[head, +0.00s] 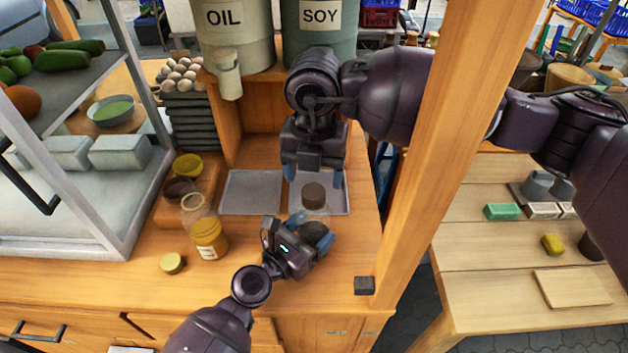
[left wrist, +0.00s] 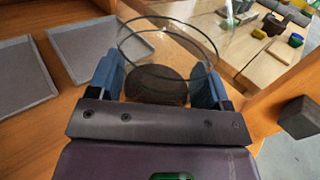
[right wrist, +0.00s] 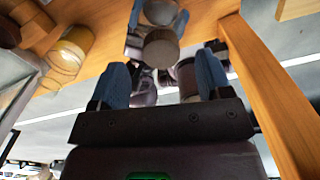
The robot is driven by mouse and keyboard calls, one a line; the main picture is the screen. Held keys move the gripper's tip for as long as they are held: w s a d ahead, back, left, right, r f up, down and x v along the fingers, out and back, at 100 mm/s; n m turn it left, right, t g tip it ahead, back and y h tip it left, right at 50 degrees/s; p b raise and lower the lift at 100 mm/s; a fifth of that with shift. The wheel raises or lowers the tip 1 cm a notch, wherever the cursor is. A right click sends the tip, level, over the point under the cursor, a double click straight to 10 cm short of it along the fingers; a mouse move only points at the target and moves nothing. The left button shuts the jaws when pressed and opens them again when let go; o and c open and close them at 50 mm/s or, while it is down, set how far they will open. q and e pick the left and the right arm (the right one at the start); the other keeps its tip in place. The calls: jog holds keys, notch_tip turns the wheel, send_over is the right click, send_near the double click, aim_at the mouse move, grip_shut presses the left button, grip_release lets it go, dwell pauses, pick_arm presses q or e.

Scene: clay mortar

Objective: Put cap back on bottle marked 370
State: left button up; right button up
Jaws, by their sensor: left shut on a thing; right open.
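A clear glass bottle (head: 314,216) with dark contents is gripped low by my left gripper (head: 311,238); its glass and dark contents (left wrist: 157,84) fill the left wrist view. A brown cap (head: 313,194) is at the bottle's top; I cannot tell if it is fully seated. My right gripper (head: 311,177) is open just above the cap, which shows ahead of its fingers in the right wrist view (right wrist: 160,49). An open glass jar with yellow contents (head: 209,238) has a label too small to read. A yellow cap (head: 172,263) lies beside it on the counter. I cannot read 370 anywhere.
Two grey trays (head: 249,192) lie behind the bottle. Small bowls (head: 187,166) stand on a wooden step at left. OIL (head: 226,38) and SOY (head: 320,38) containers stand at the back. A wooden post (head: 440,140) rises at right. The front counter is mostly clear.

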jog(key=shift+r, duration=0.55)
jog(key=shift+c, duration=0.3)
